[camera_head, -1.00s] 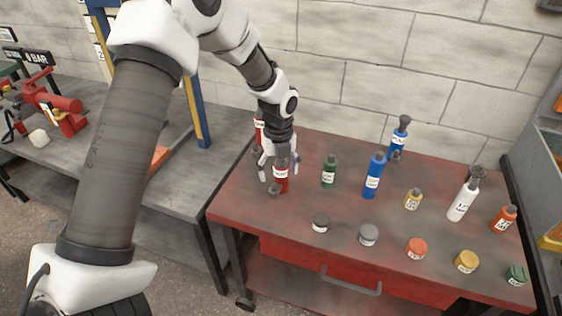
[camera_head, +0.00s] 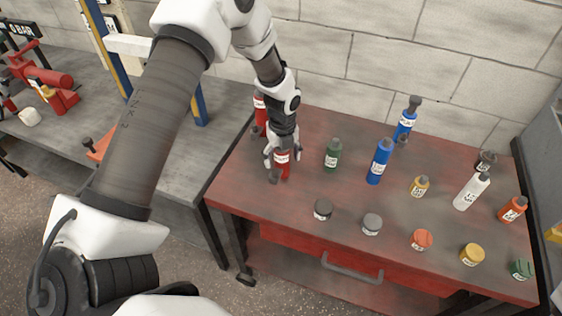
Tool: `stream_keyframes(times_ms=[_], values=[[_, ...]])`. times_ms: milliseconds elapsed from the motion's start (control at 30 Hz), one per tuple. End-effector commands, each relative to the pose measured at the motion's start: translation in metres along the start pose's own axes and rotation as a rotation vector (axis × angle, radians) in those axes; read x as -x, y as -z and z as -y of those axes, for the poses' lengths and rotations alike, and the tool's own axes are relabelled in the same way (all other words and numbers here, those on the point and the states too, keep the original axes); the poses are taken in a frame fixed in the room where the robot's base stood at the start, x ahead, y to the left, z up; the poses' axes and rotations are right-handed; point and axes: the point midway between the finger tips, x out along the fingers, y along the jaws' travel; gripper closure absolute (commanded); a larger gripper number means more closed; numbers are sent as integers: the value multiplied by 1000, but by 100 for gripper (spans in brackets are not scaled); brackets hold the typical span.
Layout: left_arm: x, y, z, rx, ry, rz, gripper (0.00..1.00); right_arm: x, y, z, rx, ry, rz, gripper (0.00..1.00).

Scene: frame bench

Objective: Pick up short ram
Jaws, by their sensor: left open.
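A short red cylinder with a white label (camera_head: 283,170) stands upright at the left front of the red workbench top (camera_head: 240,178). Its label is too small to read, so I cannot confirm that it is the short ram. My left gripper (camera_head: 283,160) is open, pointing down from above, with its fingers around the red cylinder's upper part. The gripper hides the cylinder's top, and I cannot tell whether the fingers touch it. A second red cylinder (camera_head: 260,112) stands behind, partly hidden by my left arm. My right gripper is out of view.
A green cylinder (camera_head: 333,155) and a blue cylinder (camera_head: 380,162) stand to the right. Several low capped pieces, such as a grey one (camera_head: 323,209), line the front. A white cylinder (camera_head: 472,192) stands at right. A grey bench (camera_head: 190,165) is at left.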

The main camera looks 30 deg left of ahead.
Motion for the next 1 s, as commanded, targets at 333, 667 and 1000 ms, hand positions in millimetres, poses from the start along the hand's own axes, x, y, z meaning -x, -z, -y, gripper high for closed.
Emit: stream_keyframes(times_ms=[333,667,1000], values=[[1,0,0,0,1,1,100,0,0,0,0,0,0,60],[5,-1,0,0,1,1,100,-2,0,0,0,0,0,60],[32,-1,1,0,3,3,100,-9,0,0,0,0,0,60]])
